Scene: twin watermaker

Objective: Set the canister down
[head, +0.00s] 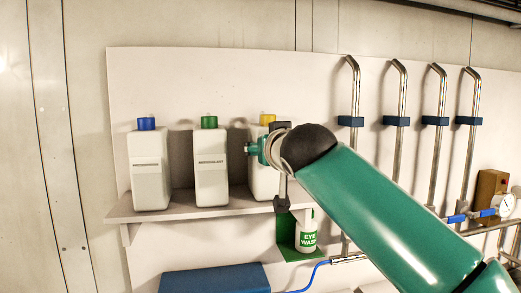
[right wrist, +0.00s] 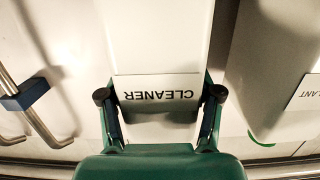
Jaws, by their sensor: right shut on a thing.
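A white canister with a yellow cap (head: 262,181) stands upright at the right end of the shelf (head: 228,202), partly hidden behind my right gripper (head: 271,150). In the right wrist view this canister (right wrist: 155,40) shows upside down, with a label reading CLEANER. My right gripper (right wrist: 160,96) is shut on it, one finger on each side of the label. Its base looks at or very close to the shelf top; I cannot tell whether it touches. My left gripper is not in view.
A green-capped canister (head: 210,168) and a blue-capped canister (head: 150,172) stand to the left on the shelf. An eye wash bottle (head: 306,238) in a green holder hangs below. Steel pipes (head: 398,120) with blue clamps run up the wall at right.

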